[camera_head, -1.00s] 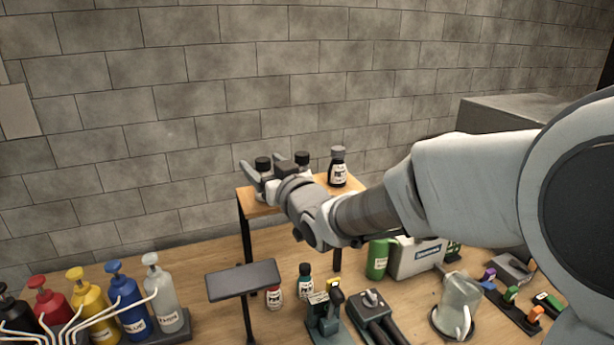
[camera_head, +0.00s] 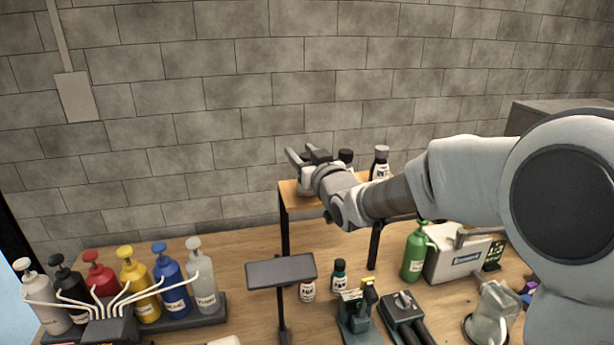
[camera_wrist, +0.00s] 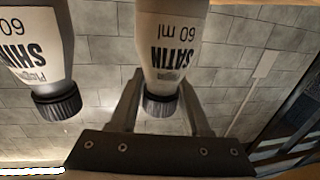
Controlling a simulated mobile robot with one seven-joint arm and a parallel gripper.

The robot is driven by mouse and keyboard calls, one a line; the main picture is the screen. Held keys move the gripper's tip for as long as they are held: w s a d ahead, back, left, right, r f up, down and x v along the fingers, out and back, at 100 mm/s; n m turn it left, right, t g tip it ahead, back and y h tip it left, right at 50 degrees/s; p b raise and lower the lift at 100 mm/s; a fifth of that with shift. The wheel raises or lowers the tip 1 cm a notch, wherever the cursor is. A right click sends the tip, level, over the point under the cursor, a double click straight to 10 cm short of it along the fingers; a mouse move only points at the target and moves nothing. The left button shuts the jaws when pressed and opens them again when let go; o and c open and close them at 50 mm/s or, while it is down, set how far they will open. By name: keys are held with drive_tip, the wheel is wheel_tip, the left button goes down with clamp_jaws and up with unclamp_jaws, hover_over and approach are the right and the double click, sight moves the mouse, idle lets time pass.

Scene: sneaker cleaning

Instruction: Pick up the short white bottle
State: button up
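A white bottle labelled SATIN, 60 ml, with a dark ribbed cap appears upside down in the wrist view (camera_wrist: 172,30). In the head view, it is on the wooden shelf (camera_head: 290,199), partly hidden by my gripper (camera_head: 305,156). My gripper's fingers (camera_wrist: 160,100) are apart, one on each side of the bottle's cap end. The gaps beside the cap look small, and I cannot tell whether either finger touches it. A similar white bottle labelled SHINE (camera_wrist: 35,45) is beside it. Another small white bottle (camera_head: 307,291) is on the table below.
Several coloured pump bottles (camera_head: 132,277) stand at left. A brick wall (camera_head: 230,90) is close behind.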

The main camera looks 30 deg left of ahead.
clamp_jaws()
